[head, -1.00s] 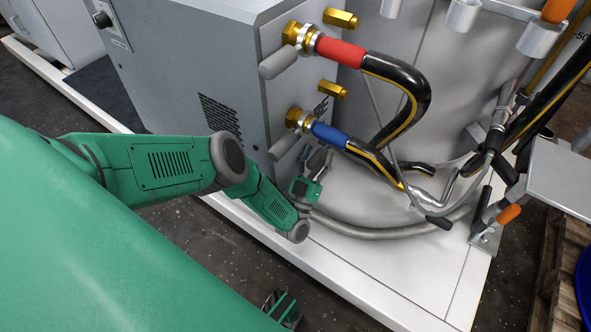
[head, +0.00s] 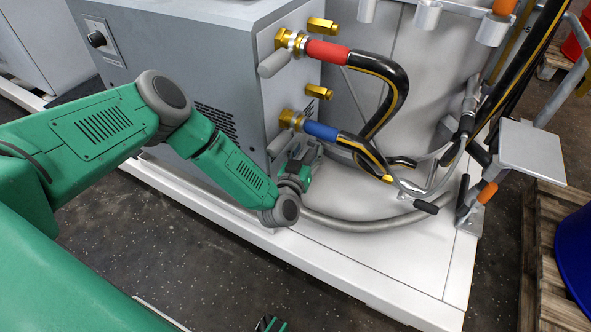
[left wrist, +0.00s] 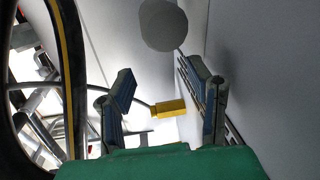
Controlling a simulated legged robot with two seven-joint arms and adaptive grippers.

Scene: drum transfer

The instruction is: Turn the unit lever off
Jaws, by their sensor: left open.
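The grey unit (head: 175,60) has an upper grey lever (head: 275,63) by the red-banded hose and a lower grey lever (head: 281,143) by the blue-banded hose. My left gripper (head: 303,158) is beside the unit's corner, just right of the lower lever. In the left wrist view my left gripper (left wrist: 162,92) is open, with nothing between its fingers. A grey rounded lever end (left wrist: 163,25) shows beyond the fingers; I cannot tell which lever it is. A dark tip at the bottom edge seems to be my right gripper (head: 270,325), mostly cut off.
Brass fittings (head: 318,91) stick out of the unit. Black hoses with yellow stripes (head: 395,95) curve to the right of my left gripper. A grey pipe (head: 350,224) runs along the white base (head: 390,270). A black rotary knob (head: 97,39) is on the unit's front.

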